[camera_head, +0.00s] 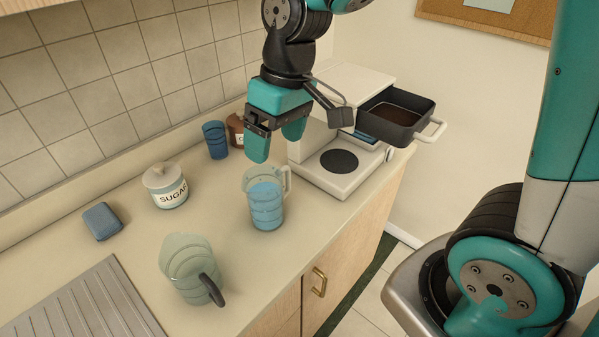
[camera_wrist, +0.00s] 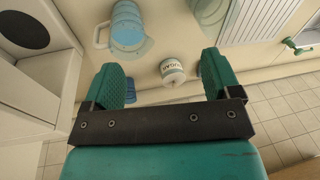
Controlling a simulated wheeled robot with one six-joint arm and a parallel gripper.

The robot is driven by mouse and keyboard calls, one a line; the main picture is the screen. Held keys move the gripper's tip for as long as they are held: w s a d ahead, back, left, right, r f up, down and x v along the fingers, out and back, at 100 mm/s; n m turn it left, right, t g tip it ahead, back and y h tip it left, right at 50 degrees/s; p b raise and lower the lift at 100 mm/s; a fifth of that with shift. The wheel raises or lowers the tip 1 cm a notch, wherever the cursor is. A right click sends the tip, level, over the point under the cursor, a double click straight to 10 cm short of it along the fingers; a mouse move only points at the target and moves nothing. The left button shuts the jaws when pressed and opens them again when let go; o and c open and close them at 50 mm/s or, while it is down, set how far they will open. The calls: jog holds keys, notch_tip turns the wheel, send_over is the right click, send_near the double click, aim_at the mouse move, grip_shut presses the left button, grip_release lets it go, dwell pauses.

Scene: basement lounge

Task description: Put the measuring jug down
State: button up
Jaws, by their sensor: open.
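The measuring jug (camera_head: 266,205), clear with blue liquid in it, stands upright on the counter (camera_head: 245,265). Its handle points to the right, toward the coffee machine. It also shows at the top of the wrist view (camera_wrist: 127,27), beyond my fingers. My gripper (camera_head: 276,143) is open and empty, above and behind the jug and apart from it. Both green fingers show spread in the wrist view (camera_wrist: 165,78), with the white sugar jar (camera_wrist: 172,73) visible between them and nothing held.
The coffee machine (camera_head: 340,182), with a dark open drawer (camera_head: 395,117), stands right of the jug. A glass carafe (camera_head: 187,262) with a black handle stands in front. A blue cup (camera_head: 215,140), a brown jar (camera_head: 236,131) and a blue sponge (camera_head: 102,221) are near the wall.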

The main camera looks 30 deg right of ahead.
jog(key=s+a+r+n+y, duration=0.1)
jog(key=s, duration=0.6)
jog(key=s+a+r+n, duration=0.1)
jog(key=s+a+r, duration=0.1)
jog(key=s, duration=0.5)
jog(key=shift+a+y, duration=0.3)
jog(key=shift+y, duration=0.1)
notch_tip(320, 180, down, 4)
jog(key=b, duration=0.4)
jog(key=shift+r, duration=0.15)
